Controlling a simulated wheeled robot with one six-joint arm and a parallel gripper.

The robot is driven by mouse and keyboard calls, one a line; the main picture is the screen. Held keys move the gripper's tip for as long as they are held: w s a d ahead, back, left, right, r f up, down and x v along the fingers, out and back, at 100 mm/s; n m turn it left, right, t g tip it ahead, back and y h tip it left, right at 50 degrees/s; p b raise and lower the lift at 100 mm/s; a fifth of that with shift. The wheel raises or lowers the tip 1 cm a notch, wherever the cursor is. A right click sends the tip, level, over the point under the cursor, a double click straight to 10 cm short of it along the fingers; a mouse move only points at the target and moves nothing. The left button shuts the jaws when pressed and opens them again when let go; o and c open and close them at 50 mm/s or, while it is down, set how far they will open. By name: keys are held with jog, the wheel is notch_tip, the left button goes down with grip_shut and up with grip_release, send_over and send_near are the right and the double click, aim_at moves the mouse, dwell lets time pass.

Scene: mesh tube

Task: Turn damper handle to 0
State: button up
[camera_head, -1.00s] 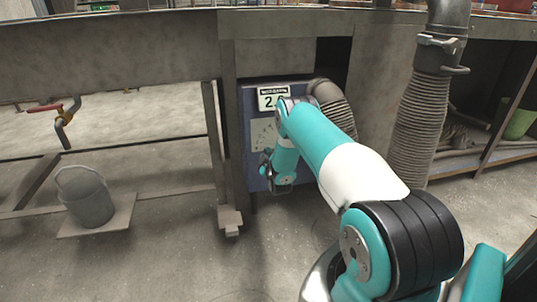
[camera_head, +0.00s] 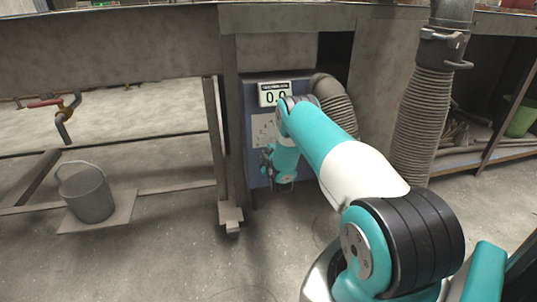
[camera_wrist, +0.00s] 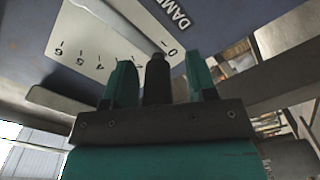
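The damper handle (camera_wrist: 157,80) is a dark bar in the wrist view. It stands between the two teal fingers of my gripper (camera_wrist: 160,82), with a gap showing on each side, so the gripper looks open around it. The handle's tip lies close to the 0 mark on the white dial plate (camera_wrist: 100,42), which is tilted in this view. In the head view my gripper (camera_head: 268,165) is in front of the blue damper box (camera_head: 252,150), and my arm hides the handle there. The display (camera_head: 274,94) on the box reads 0.0, partly covered at its right edge.
A ribbed grey hose (camera_head: 334,100) leaves the box's upper right, and a larger hose (camera_head: 418,125) hangs further right. A metal table post (camera_head: 228,140) stands just left of the box. A bucket (camera_head: 88,195) sits on a low board at the left.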

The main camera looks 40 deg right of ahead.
jog(key=p+v, duration=0.5)
jog(key=v, duration=1.2)
jog(key=shift+s+p, duration=0.25)
jog(key=shift+p, duration=0.1)
jog(key=shift+w+r, duration=0.1)
